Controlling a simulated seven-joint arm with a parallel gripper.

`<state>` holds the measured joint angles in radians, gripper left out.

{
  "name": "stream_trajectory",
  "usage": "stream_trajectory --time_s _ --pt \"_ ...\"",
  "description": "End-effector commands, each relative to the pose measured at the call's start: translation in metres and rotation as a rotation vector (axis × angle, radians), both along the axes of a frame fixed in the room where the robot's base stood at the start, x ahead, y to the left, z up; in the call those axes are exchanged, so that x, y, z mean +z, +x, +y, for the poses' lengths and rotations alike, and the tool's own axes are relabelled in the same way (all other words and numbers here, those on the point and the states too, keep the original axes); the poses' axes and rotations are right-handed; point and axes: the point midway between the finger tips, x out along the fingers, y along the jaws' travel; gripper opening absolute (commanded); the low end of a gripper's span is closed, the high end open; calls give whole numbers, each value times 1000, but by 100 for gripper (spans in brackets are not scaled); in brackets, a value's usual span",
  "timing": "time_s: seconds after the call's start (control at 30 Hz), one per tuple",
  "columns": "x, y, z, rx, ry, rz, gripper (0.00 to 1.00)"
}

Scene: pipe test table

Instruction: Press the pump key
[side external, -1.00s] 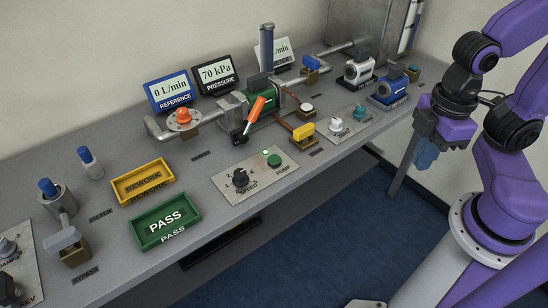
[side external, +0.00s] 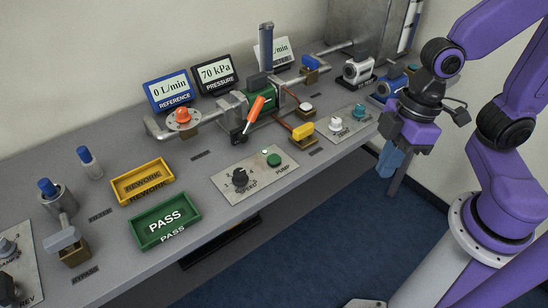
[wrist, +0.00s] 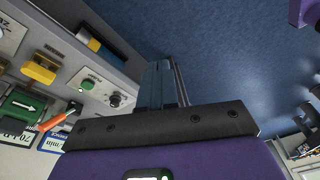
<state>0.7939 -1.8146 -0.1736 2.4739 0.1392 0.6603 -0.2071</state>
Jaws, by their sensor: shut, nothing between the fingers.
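The pump key is a round green button (side external: 274,160) on a grey panel (side external: 235,188) near the table's front edge, with the word PUMP beside it. A black speed knob (side external: 240,178) sits left of it on the same panel. A small light behind the button glows pale green. In the wrist view the green button (wrist: 87,84) shows left of the fingers, near the knob (wrist: 115,99). My gripper (side external: 387,168) is shut and empty. It points down beyond the table's front edge, well to the right of the button and apart from it.
A yellow-handled valve (side external: 303,131) and an orange lever (side external: 255,113) stand behind the panel. A green PASS tray (side external: 166,221) and a yellow REWORK tray (side external: 142,183) lie left. Readout signs stand at the back. Open floor (side external: 320,235) lies before the table.

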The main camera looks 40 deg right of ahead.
Motion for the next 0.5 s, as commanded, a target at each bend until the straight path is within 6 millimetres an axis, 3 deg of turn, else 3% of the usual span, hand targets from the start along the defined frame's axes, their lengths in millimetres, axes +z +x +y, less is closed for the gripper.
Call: stream_trajectory --time_s 0.2,0.33,0.5 --pt "-17 64 53 -22 158 -108 0" --pt "-26 111 71 -55 213 -218 0" --pt "-39 174 78 -110 218 -393 0"
